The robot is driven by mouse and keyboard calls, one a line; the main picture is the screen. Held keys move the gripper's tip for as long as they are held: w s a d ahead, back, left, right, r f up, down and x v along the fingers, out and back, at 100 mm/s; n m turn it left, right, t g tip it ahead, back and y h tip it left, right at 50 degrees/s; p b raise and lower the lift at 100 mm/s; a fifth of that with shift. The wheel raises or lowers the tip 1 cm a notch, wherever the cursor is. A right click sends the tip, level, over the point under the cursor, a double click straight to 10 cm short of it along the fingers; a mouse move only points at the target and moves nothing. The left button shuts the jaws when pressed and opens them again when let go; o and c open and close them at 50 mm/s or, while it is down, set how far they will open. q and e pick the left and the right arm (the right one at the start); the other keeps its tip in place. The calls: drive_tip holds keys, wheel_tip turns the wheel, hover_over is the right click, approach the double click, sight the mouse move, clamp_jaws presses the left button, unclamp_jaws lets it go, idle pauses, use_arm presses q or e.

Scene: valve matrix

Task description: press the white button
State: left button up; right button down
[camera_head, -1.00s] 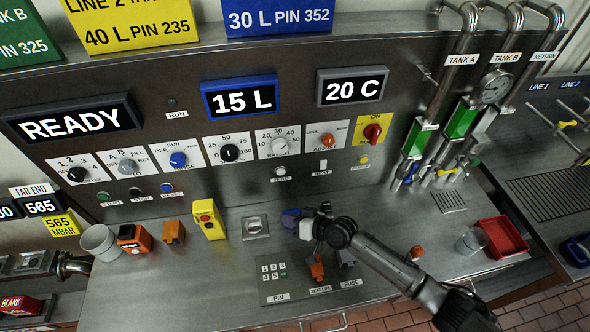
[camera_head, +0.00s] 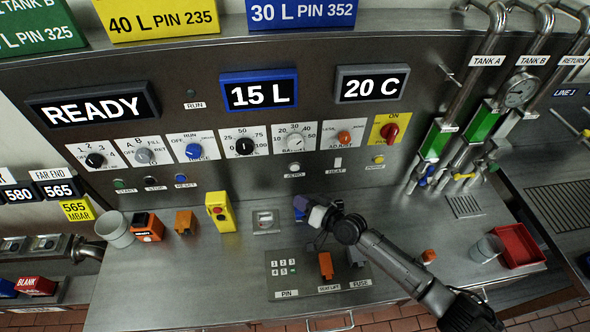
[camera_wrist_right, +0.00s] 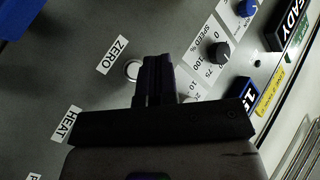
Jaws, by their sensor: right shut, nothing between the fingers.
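The white button (camera_head: 294,168) is a small round button above the ZERO label, low on the steel panel below the dial row. In the right wrist view the white button (camera_wrist_right: 131,70) shows beside the fingertips, partly covered by them. My right gripper (camera_head: 301,204) is shut and empty, in front of the panel and just below the button in the head view. Its dark fingers (camera_wrist_right: 156,62) point at the panel; whether they touch it, I cannot tell. My left gripper is not in view.
A white HEAT switch (camera_head: 338,162) and a yellow button (camera_head: 378,160) sit right of the white button. Dials line the panel above, including the white-knobbed dial (camera_head: 295,142). A yellow box with a red button (camera_head: 220,212) stands on the counter to the left.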

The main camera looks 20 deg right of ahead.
sight(295, 168)
drive_tip(key=w+d+b, duration=0.1)
drive_tip(key=w+b, duration=0.5)
drive_tip(key=w, duration=0.1)
drive_tip(key=shift+w+d, duration=0.35)
idle(0.4)
idle(0.7)
idle(0.7)
drive_tip(key=shift+w+d+b, duration=0.1)
drive_tip(key=shift+w+b, duration=0.35)
drive_tip(key=shift+b, duration=0.3)
